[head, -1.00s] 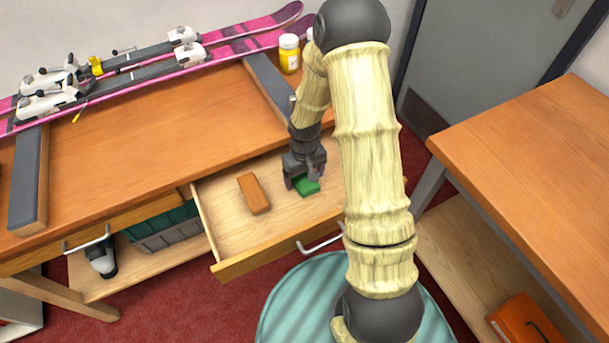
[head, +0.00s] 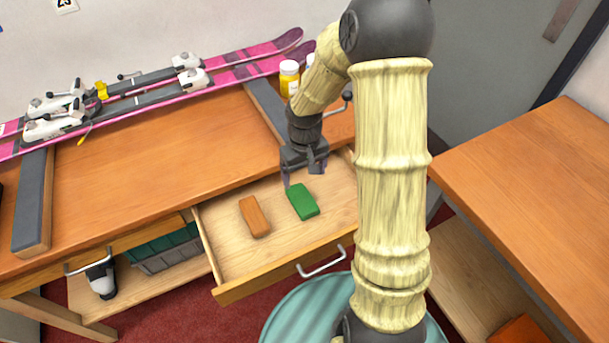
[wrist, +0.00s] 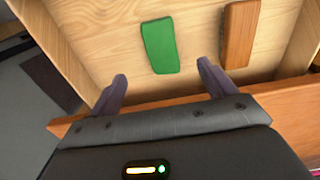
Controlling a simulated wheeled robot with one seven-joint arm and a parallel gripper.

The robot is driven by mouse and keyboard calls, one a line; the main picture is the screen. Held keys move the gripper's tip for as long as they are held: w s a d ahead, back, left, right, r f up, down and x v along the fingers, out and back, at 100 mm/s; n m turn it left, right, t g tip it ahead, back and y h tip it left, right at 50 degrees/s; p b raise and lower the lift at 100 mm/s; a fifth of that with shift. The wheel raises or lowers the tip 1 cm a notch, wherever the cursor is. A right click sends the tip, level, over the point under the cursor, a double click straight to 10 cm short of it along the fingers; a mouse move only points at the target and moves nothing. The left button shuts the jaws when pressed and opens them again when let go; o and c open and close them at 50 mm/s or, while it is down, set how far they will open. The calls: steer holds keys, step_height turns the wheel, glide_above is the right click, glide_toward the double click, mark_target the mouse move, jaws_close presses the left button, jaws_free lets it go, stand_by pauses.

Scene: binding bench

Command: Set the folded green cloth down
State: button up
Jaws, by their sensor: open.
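The folded green cloth (head: 303,202) lies flat on the floor of the open drawer (head: 232,244). It also shows in the wrist view (wrist: 160,46), beyond my fingertips. My gripper (head: 306,178) is open and empty, above the back part of the drawer and apart from the cloth. In the wrist view my gripper's two fingers (wrist: 162,72) are spread wide, with nothing between them.
A brown block (head: 254,217) lies in the drawer, left of the cloth. Pink skis (head: 240,58) rest on dark-topped supports on the bench. A yellow jar (head: 289,78) stands at the back. Another wooden table (head: 530,190) is at the right.

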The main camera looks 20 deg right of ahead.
stand_by(0.4)
steer(key=s+r+m+t, duration=0.2)
steer(key=s+r, duration=0.6)
steer(key=s, duration=0.4)
steer(key=shift+s+r+t, duration=0.3)
stand_by(0.5)
